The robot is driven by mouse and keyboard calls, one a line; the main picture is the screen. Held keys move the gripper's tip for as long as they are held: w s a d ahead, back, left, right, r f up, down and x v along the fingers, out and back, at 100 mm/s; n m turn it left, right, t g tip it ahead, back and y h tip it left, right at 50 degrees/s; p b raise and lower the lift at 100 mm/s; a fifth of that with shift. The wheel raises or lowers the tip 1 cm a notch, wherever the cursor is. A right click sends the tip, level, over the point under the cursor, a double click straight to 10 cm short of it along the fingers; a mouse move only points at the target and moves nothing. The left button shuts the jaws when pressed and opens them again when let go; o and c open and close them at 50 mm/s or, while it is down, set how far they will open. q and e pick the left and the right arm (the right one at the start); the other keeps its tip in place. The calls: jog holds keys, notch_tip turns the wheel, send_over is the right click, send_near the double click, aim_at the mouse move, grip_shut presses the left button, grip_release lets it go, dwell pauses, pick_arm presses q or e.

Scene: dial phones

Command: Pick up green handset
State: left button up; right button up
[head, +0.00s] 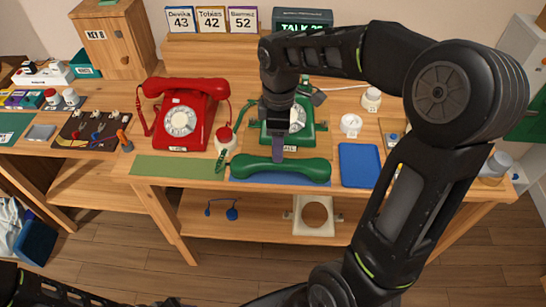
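The green handset (303,170) lies lengthwise left to right over a blue mat (238,181) at the table's front edge. The green dial phone (306,127) stands just behind it, partly hidden by my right arm. My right gripper (278,157) points down from above, its finger end overlapping the middle of the handset. I see it edge-on, so I cannot tell whether its fingers are apart or closed on the handset. Part of my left arm shows at the bottom left; its gripper is out of view.
A red phone (183,113) with its handset on top stands to the left, with a red-and-white bottle (225,139) beside it. A green mat (172,166) lies front left. A blue tray (359,165) lies right of the handset. A dark TALK sign stands behind.

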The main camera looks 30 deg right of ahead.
aim_at(281, 168)
jog(key=shift+s+r, duration=0.1)
jog(key=shift+s, duration=0.15)
jog(key=shift+f, duration=1.4)
jog(key=f, duration=0.5)
jog(key=shift+d+f, duration=0.1)
jog(key=shift+d, duration=0.15)
jog(key=shift+c, duration=0.2)
grip_shut()
